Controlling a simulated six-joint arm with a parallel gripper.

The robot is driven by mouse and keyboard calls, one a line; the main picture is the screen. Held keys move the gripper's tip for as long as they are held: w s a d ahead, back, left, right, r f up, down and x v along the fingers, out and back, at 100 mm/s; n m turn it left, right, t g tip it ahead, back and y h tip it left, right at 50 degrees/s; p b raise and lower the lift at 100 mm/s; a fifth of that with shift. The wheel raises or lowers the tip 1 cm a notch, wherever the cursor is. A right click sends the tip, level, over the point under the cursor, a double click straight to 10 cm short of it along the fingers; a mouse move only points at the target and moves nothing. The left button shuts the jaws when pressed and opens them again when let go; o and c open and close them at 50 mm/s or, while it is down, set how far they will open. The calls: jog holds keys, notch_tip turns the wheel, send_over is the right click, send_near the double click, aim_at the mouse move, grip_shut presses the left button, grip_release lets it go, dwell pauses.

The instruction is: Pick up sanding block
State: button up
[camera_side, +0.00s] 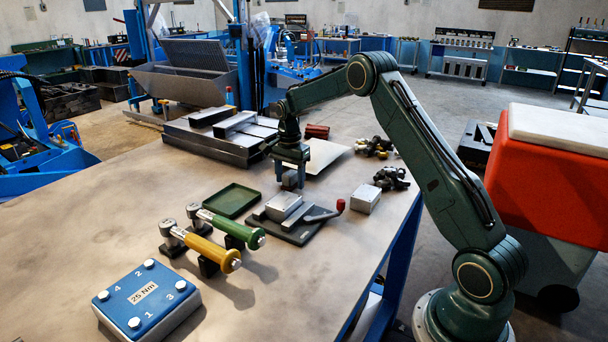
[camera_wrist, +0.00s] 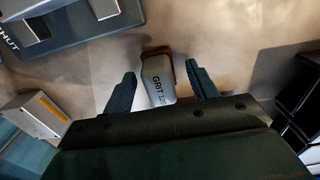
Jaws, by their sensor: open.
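The sanding block (camera_wrist: 157,82) shows in the wrist view as a grey body marked GRIT 120 with a brown edge. It lies between the two fingers of my gripper (camera_wrist: 161,70), with a gap on each side; the fingers are open. In the side view my gripper (camera_side: 290,173) points down, low over the table behind the clamp plate. There the block is mostly hidden by the fingers and hard to make out.
A dark clamp plate (camera_side: 299,235) with a red-knobbed lever stands just in front. A silver block (camera_side: 365,199) is to the right, a green tray (camera_side: 232,201) to the left. Green- and yellow-handled tools (camera_side: 215,251) and a blue box (camera_side: 143,292) lie nearer. Metal cases (camera_side: 215,148) stand behind left.

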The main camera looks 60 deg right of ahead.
aim_at(290, 173)
jog(key=shift+c, duration=0.2)
jog(key=c, duration=1.1)
jog(key=shift+o, duration=0.2)
jog(key=shift+r, duration=0.15)
notch_tip(290, 173, up, 20)
dwell(0.4)
jog(key=o, duration=0.5)
jog(key=c, duration=0.4)
